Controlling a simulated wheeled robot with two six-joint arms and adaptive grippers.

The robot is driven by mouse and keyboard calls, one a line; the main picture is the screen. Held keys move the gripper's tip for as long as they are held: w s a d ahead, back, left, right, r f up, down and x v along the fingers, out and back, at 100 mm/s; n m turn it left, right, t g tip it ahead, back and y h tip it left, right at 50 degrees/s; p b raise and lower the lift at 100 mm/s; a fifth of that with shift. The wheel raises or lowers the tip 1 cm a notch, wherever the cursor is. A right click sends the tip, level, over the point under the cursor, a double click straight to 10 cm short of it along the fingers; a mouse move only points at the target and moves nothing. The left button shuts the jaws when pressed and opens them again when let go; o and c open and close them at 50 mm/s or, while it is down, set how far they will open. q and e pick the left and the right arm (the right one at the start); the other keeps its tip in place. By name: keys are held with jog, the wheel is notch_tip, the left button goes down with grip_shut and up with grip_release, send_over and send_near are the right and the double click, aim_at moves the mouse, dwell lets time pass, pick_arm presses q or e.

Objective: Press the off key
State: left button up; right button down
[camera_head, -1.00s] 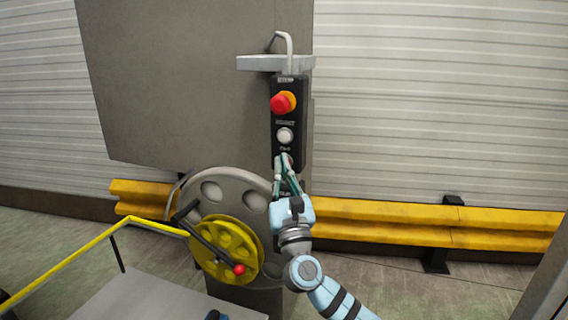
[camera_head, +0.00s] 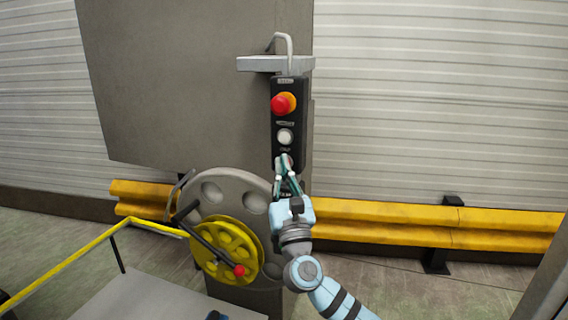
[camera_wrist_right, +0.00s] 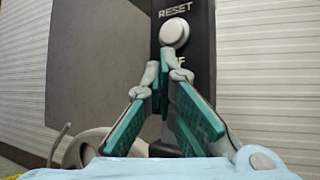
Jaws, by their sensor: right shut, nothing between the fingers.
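A black control box (camera_head: 304,125) is fixed upright on the grey panel. It carries a red mushroom knob on a yellow ring (camera_head: 280,103) at the top and a white RESET button (camera_head: 285,136) below it. The RESET button also shows in the right wrist view (camera_wrist_right: 174,33). My right gripper (camera_head: 284,158) is shut and empty, its fingertips pointing at the box just below RESET. In the right wrist view the fingertips (camera_wrist_right: 168,58) cover most of the OFF label and hide the off key. I cannot tell whether they touch it. My left gripper is not in view.
A grey wheel (camera_head: 255,200) with a yellow hub (camera_head: 228,240) and a crank with a red knob (camera_head: 240,270) stands left of my right arm. A yellow guard rail (camera_head: 400,222) runs behind. A grey bracket (camera_head: 262,64) juts out above the box.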

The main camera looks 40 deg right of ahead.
jog(key=shift+s+a, duration=0.3)
jog(key=shift+a, duration=0.2)
jog(key=a, duration=0.1)
jog(key=s+a+p, duration=0.1)
jog(key=a, duration=0.1)
jog(key=s+a+p, duration=0.1)
jog(key=shift+s+a, duration=0.15)
jog(key=shift+a, duration=0.1)
dwell(0.8)
